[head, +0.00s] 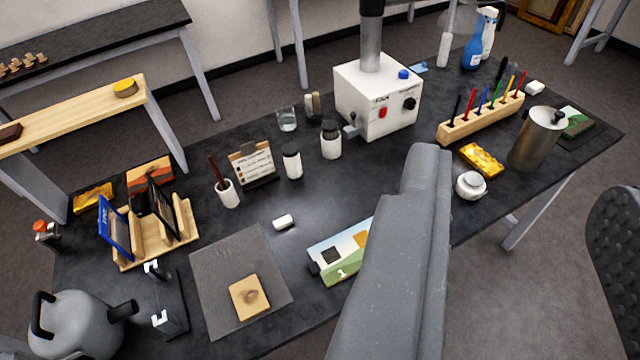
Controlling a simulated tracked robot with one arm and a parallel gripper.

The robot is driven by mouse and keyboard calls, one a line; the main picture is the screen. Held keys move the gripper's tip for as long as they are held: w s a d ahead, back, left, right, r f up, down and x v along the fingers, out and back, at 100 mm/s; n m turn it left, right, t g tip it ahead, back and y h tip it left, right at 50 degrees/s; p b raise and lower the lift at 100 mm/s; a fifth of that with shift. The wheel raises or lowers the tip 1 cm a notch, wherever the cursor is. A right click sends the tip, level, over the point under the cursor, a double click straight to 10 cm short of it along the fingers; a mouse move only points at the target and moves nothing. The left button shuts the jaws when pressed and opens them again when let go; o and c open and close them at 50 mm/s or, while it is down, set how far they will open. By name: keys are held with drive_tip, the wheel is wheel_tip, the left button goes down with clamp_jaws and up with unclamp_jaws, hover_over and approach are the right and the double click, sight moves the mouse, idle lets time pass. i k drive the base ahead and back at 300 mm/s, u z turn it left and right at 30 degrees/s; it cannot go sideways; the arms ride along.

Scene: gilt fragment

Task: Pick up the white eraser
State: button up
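A small white block that looks like the white eraser (283,222) lies on the dark tabletop (330,207), left of the picture's middle. It is just above the right corner of a grey mat and apart from other things. A second small white block (535,87) lies at the far right of the table, behind a metal canister. A grey part of my arm, with what may be my gripper (424,160) at its far end, rises from the bottom edge, right of the first block and apart from it. Separate fingertips cannot be made out.
The grey mat (220,280) bears a wooden tile. A picture card (340,265) lies partly behind my arm. A brush cup (228,193), white jars (292,162) and a white machine (375,95) stand beyond. A kettle (80,325) is at lower left.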

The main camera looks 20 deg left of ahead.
sight(285, 221)
drive_tip(key=u, duration=0.1)
drive_tip(key=i, duration=0.9)
drive_tip(key=u, duration=0.35)
